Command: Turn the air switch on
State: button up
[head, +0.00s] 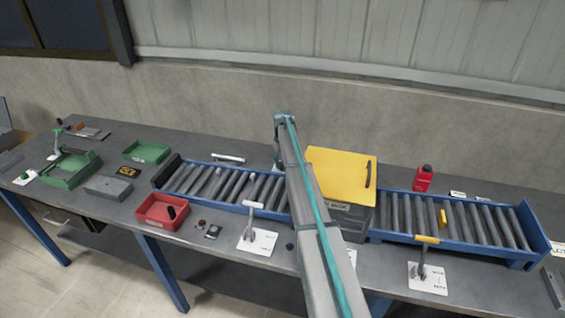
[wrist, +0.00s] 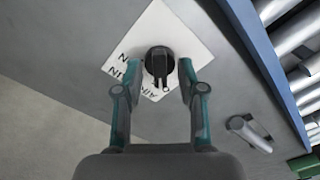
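In the wrist view, a dark round knob with a short stem (wrist: 158,63) stands on a white square label plate (wrist: 183,30). The plate's printed letters are partly covered; "AIR" can be made out, so this looks like the air switch. My gripper (wrist: 162,68) is open, with one fingertip on each side of the knob. Small gaps seem to show between the fingers and the knob, but I cannot tell its exact depth between them. In the head view my arm hides the knob, and the fingers cannot be made out there.
Two blue roller conveyors (head: 277,203) line the bench, with a yellow-topped box (head: 338,171) between them. In the wrist view, a conveyor rail (wrist: 262,65) and a grey handle (wrist: 248,133) lie right of the plate. A red bottle (head: 423,179) stands behind the right conveyor.

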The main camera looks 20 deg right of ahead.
grip_shut()
jog(key=shift+m+b, duration=0.3)
jog(key=m+b, duration=0.2)
jog(key=m, duration=0.1)
jog(key=shift+f, duration=0.15)
jog(key=m+b, duration=0.2)
jog(key=m, duration=0.3)
jog(key=shift+b, duration=0.35)
jog(key=m+b, duration=0.1)
jog(key=m, duration=0.3)
jog(key=shift+b, duration=0.3)
jog(key=m+b, duration=0.1)
jog(key=m, duration=0.4)
jog(key=shift+r, duration=0.2)
jog(key=shift+m, duration=0.3)
grip_release()
